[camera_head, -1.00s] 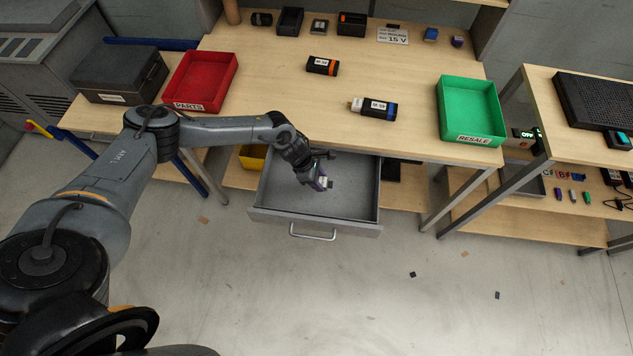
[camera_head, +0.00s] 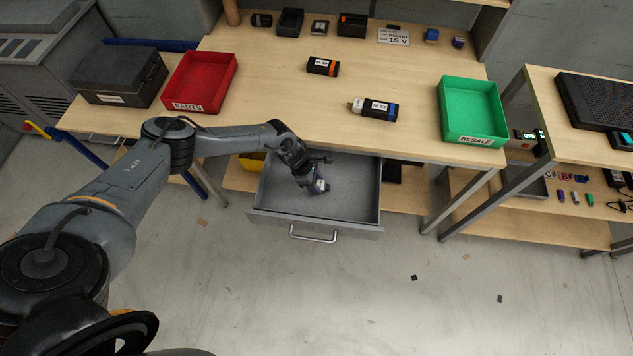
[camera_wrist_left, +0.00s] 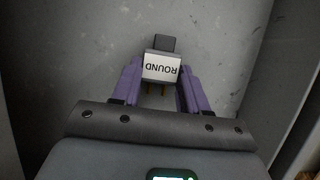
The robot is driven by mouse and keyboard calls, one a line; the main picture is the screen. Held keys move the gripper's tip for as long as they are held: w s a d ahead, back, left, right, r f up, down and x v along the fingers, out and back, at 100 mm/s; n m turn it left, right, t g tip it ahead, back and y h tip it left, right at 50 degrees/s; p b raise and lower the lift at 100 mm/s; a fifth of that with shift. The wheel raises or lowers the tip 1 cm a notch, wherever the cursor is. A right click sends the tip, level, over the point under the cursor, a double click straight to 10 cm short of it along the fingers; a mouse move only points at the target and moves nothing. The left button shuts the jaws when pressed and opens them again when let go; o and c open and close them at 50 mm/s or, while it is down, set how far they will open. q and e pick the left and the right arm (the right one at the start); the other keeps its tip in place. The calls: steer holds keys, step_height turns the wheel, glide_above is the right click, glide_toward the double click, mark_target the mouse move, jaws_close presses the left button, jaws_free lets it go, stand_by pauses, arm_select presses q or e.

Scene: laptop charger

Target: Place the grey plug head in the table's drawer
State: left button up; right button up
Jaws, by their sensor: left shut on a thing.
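The grey plug head (camera_wrist_left: 164,44) shows in the left wrist view with a white label reading "ROUND" upside down and brass pins below it. My left gripper (camera_head: 318,187) has purple fingers that also show in the left wrist view (camera_wrist_left: 162,85), and it is shut on the plug head. In the head view the gripper is down inside the open grey drawer (camera_head: 352,197), left of its middle; the plug head is small there. The drawer's grey floor and walls surround the plug head in the wrist view. My right gripper is not in view.
The drawer hangs under the wooden table (camera_head: 270,105), with its handle (camera_head: 313,237) in front. A red PARTS tray (camera_head: 200,82) and a green RESALE tray (camera_head: 472,112) stand on the table, with two black battery-like blocks between them. The drawer's right part is empty.

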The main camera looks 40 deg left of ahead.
arm_select(q)
steer(key=shift+f, duration=0.2)
steer(key=o, duration=1.1)
steer(key=shift+r, duration=0.1)
